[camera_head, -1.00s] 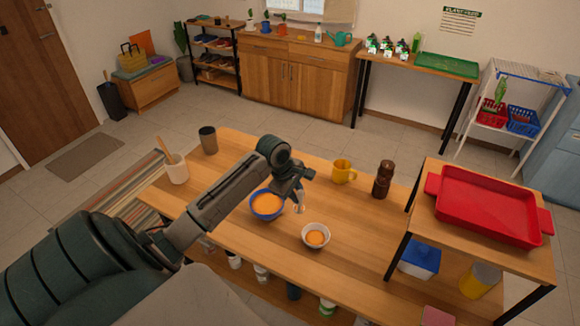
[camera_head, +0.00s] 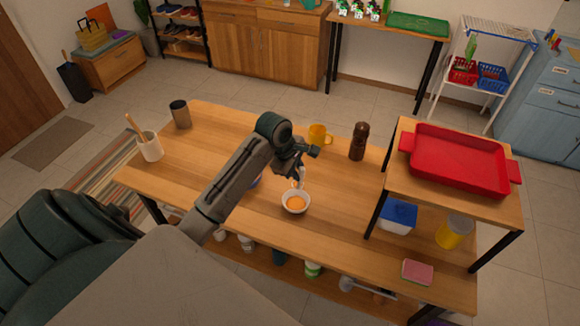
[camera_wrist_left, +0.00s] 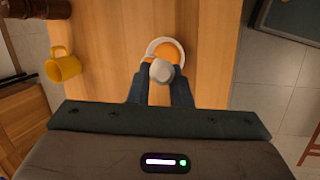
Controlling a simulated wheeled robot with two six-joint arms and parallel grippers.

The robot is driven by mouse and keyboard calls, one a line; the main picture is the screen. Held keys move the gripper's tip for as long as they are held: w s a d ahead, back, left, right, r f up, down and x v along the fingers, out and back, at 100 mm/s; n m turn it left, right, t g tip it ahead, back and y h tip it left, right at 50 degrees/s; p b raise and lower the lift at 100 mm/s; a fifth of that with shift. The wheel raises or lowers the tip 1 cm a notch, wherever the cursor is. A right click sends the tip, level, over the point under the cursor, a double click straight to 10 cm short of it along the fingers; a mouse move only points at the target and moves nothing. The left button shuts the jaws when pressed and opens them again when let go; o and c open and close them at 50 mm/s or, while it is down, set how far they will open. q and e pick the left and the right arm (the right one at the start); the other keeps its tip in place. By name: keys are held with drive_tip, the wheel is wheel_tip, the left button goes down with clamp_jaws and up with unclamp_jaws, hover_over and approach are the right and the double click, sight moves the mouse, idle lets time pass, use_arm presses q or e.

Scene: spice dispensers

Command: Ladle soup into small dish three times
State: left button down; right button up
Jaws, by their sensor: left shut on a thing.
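My left gripper (camera_head: 297,160) is shut on the ladle (camera_head: 300,178), which hangs down over the small white dish (camera_head: 295,203). The dish stands on the wooden table and holds orange soup. In the left wrist view, the grey end of the ladle (camera_wrist_left: 161,71) shows between the fingers of my left gripper (camera_wrist_left: 160,80), with the dish's pale rim (camera_wrist_left: 151,45) behind it. The ladle's scoop is mostly hidden, so I cannot tell how much soup is in it. The blue soup bowl (camera_head: 257,182) is almost wholly hidden behind my left arm. My right gripper is out of view.
A yellow mug (camera_head: 318,135) and a brown pepper mill (camera_head: 358,142) stand behind the dish. A raised shelf at right bears a red tray (camera_head: 460,160). A utensil crock (camera_head: 150,147) and dark cup (camera_head: 181,115) stand at left.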

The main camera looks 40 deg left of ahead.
use_arm(q)
drive_tip(key=shift+w+d, duration=0.1)
drive_tip(key=shift+d, duration=0.7)
drive_tip(key=s+a+f+t+h+b, duration=0.3)
drive_tip(key=f+b, duration=0.2)
drive_tip(key=s+a+f+n+t+h+b, duration=0.1)
drive_tip(key=s+a+f+t+h+b, duration=0.2)
drive_tip(key=a+f+t+h+b, duration=0.1)
drive_tip(key=s+a+f+t+h+b, duration=0.3)
drive_tip(key=a+f+h+b, duration=0.1)
drive_tip(key=f, duration=0.3)
drive_tip(key=shift+s+t+b, duration=0.2)
drive_tip(key=shift+t+b, duration=0.2)
drive_tip(key=shift+b, duration=0.4)
drive_tip(key=shift+s+f+h, duration=0.1)
drive_tip(key=shift+f+h, duration=0.05)
drive_tip(key=shift+h, duration=0.15)
idle(0.4)
